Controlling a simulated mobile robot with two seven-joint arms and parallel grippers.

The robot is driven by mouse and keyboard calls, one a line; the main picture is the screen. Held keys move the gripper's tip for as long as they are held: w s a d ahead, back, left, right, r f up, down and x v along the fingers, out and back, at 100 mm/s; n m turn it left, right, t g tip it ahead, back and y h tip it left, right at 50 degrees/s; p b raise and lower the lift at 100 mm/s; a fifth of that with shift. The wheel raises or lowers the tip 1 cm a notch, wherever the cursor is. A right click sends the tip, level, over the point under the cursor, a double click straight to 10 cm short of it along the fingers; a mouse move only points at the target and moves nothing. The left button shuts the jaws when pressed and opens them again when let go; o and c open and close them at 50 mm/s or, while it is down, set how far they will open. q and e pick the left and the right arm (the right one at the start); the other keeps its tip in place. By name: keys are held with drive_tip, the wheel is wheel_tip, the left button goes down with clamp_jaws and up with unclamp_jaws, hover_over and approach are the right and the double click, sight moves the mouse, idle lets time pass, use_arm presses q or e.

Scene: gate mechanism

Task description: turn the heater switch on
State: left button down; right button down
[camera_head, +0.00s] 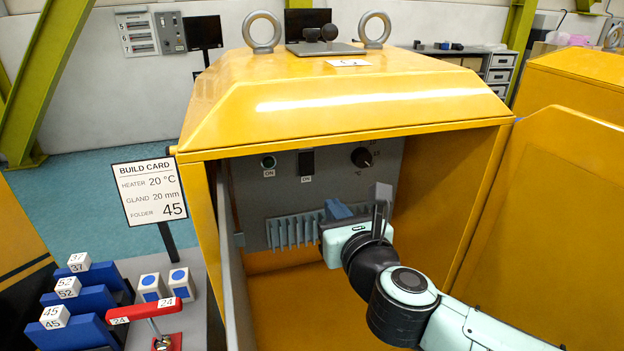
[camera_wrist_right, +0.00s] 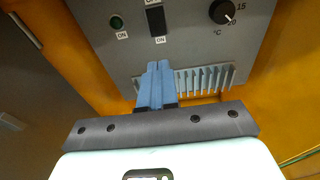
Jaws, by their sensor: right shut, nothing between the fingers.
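The heater panel (camera_head: 335,179) is a grey plate inside the yellow cabinet. On it are a round dark green lamp (camera_head: 268,162) marked ON, a black rocker switch (camera_head: 306,162) marked ON below, and a black dial (camera_head: 361,157) marked in °C. In the right wrist view the switch (camera_wrist_right: 156,21) stands between the lamp (camera_wrist_right: 116,21) and the dial (camera_wrist_right: 222,12). My right gripper (camera_head: 336,208) is shut and empty, below and to the right of the switch in the head view, apart from it. Its blue fingers (camera_wrist_right: 158,66) point towards the panel. My left gripper is out of view.
Grey heater fins (camera_head: 290,232) sit low on the panel, beside my fingers. The cabinet's yellow side walls and an open grey door (camera_head: 234,265) bound the space. A build card (camera_head: 150,191) and a bench with blue blocks (camera_head: 78,332) and a red lever (camera_head: 144,311) stand left.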

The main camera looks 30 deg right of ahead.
sight(309, 174)
drive_tip(key=x, duration=1.4)
drive_tip(key=shift+d+p, duration=0.1)
drive_tip(key=shift+p, duration=0.25)
drive_tip(key=shift+f, duration=0.1)
drive_tip(key=shift+w+f+b, duration=0.15)
drive_tip(key=shift+f+b, duration=0.15)
drive_tip(key=shift+b, duration=0.65)
drive_tip(key=shift+r, duration=0.3)
drive_tip(key=shift+f, duration=0.1)
